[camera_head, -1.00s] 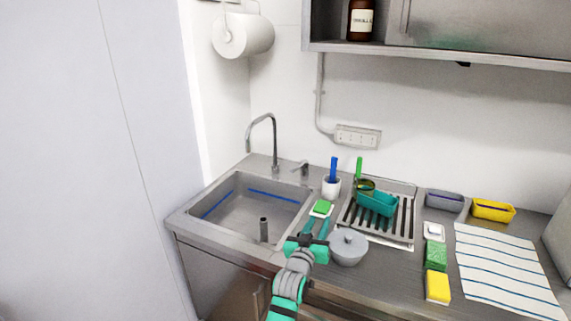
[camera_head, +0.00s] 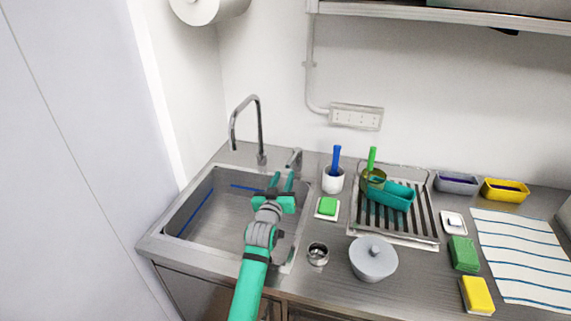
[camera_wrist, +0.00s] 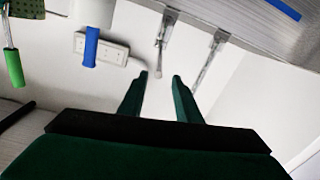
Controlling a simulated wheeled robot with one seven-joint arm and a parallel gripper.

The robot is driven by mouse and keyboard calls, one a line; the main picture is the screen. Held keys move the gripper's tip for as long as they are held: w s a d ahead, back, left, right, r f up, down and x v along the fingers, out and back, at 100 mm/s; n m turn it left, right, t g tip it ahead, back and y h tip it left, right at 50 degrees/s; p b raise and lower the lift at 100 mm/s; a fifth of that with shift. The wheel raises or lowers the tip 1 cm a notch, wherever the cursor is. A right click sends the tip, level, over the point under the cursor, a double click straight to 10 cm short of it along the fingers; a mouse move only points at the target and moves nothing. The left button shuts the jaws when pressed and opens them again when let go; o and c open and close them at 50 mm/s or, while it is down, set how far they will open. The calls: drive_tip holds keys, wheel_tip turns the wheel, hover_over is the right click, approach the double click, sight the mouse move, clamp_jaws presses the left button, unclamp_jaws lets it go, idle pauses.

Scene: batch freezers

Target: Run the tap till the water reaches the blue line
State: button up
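The tap (camera_head: 258,128) is a tall curved metal spout at the back of the sink (camera_head: 232,220). No stream shows under its mouth. A small lever (camera_head: 294,158) stands to its right. The blue line (camera_head: 198,212) runs along the inner walls of the basin; I make out no water surface. My gripper (camera_head: 282,178) is open and empty, over the basin's back right, with its fingers pointing toward the lever and apart from it. In the wrist view, which is upside down, the fingers (camera_wrist: 160,76) are spread, with the lever (camera_wrist: 164,38) and tap (camera_wrist: 214,58) beyond. My arm hides part of the basin.
A wall socket (camera_head: 356,116) is behind.

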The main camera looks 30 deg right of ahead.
sight(290, 163)
drive_tip(key=x, duration=0.6)
drive_tip(key=shift+d, duration=0.3)
drive_tip(key=shift+w+d, duration=0.4)
drive_tip(key=shift+w, duration=0.3)
drive_tip(key=shift+s+d, duration=0.15)
drive_tip(key=shift+s, duration=0.1)
drive_tip(key=shift+w+a, duration=0.15)
drive_tip(key=shift+a, duration=0.05)
clamp_jaws()
